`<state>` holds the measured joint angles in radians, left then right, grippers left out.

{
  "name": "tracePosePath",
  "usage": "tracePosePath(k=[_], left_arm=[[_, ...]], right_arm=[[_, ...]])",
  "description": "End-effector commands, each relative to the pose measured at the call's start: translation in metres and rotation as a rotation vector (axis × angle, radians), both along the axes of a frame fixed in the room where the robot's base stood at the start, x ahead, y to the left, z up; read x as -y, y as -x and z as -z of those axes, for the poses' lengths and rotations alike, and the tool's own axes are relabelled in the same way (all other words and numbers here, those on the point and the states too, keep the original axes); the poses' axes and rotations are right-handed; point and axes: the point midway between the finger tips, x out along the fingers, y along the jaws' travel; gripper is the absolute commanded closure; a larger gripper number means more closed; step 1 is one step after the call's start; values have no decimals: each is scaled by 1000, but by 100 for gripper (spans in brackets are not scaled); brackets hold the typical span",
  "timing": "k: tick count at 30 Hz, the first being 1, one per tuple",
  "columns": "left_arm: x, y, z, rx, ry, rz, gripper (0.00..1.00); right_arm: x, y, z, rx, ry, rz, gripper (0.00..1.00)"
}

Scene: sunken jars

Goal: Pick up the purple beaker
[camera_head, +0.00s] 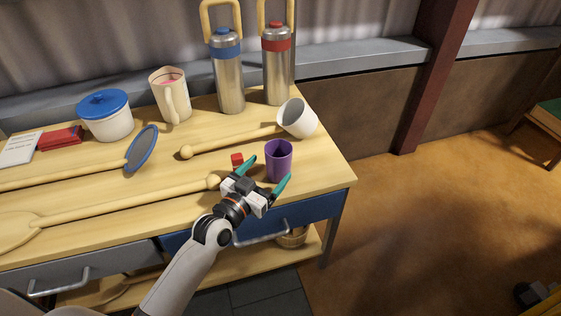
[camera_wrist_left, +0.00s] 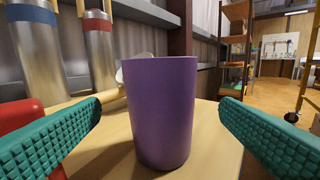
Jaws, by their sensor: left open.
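The purple beaker (camera_head: 278,162) stands upright near the front right corner of the wooden table (camera_head: 330,172). My left gripper (camera_head: 267,177) is open, with its teal fingers pointing toward the beaker. In the left wrist view the purple beaker (camera_wrist_left: 161,110) stands between the two teal fingers of my left gripper (camera_wrist_left: 160,130), with a gap on each side. The fingers do not touch it there. My right gripper is in neither view.
A small red block (camera_head: 237,159) lies just left of the beaker. A white cup on a wooden handle (camera_head: 297,118) lies behind it. Two steel flasks, blue-banded (camera_head: 228,75) and red-banded (camera_head: 276,65), stand at the back. A long wooden spoon (camera_head: 120,207) lies to the left.

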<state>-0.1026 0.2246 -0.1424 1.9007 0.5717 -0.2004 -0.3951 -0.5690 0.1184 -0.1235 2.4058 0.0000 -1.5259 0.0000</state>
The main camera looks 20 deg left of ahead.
Motion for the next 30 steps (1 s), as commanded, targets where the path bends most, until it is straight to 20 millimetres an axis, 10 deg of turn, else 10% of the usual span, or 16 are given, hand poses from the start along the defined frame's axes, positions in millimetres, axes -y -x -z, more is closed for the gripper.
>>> tracePosePath(k=[26,30], left_arm=[[19,-67,8,-2,-1,0,15],[19,-67,8,-2,-1,0,38]], right_arm=[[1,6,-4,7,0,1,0],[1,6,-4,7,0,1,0]])
